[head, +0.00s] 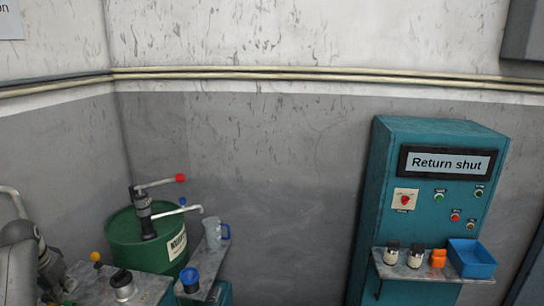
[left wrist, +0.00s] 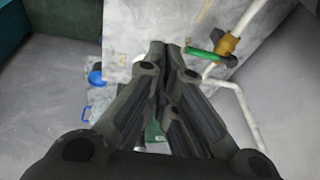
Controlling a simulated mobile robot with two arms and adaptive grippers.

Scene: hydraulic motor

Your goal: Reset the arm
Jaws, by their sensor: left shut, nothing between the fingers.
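My left gripper (head: 48,268) is at the lower left edge of the head view, beside a bench with small items. In the left wrist view its dark fingers (left wrist: 166,55) are together, with nothing between them. Past the fingertips are a pale, speckled panel (left wrist: 130,45) and a brass valve (left wrist: 228,46) with a green lever (left wrist: 203,53) on white piping. The fingertips overlap the panel in that picture; I cannot tell whether they touch it. My right gripper is in neither view.
A green drum (head: 125,240) carries a hand pump (head: 145,215) with a red-knobbed lever; a jug (head: 215,234) stands beside it. At right, a teal cabinet (head: 385,190) reads "Return shut". Its shelf (head: 400,270) holds two bottles, orange parts and a blue bin (head: 472,258).

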